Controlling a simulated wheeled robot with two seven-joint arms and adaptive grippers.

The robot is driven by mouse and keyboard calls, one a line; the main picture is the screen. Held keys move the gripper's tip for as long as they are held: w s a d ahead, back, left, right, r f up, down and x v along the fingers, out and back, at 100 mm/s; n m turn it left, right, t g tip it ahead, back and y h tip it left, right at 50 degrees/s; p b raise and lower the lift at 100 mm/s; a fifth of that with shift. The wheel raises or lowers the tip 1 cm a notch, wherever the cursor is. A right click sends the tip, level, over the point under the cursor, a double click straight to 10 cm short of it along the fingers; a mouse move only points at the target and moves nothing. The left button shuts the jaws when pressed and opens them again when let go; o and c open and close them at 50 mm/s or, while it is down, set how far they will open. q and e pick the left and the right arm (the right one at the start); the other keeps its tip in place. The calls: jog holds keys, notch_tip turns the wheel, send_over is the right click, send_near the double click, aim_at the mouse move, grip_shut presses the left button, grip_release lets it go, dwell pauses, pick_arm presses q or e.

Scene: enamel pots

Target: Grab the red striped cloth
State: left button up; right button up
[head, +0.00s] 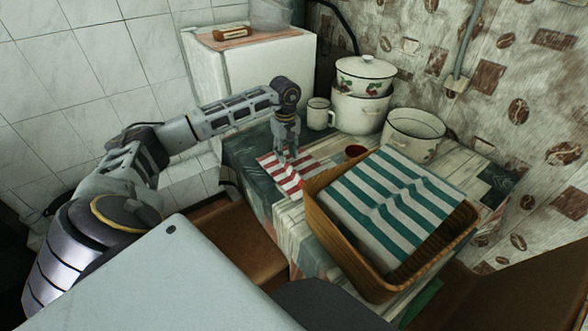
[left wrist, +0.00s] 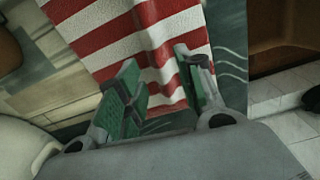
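The red and white striped cloth (head: 292,176) lies on the table to the left of the basket. It also fills the upper middle of the left wrist view (left wrist: 130,35). My left gripper (head: 290,155) points down over the cloth. In the left wrist view its two green-padded fingers (left wrist: 168,88) stand apart, with a raised fold of the striped cloth between them. I cannot tell whether the pads touch the cloth. My right gripper is in neither view.
A wicker basket (head: 330,235) with a green striped cloth (head: 390,205) stands right of the red cloth. Behind are a mug (head: 318,114), stacked enamel pots (head: 358,112), another pot (head: 413,134) and a small red bowl (head: 355,151). A white cabinet (head: 260,75) stands at the back left.

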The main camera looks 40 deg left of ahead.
aim_at(287, 162)
pick_arm(q)
jog(key=shift+d+f, duration=0.2)
jog(key=shift+f, duration=1.7)
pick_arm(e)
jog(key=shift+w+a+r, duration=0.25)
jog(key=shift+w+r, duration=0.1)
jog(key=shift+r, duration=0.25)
pick_arm(q)
grip_shut()
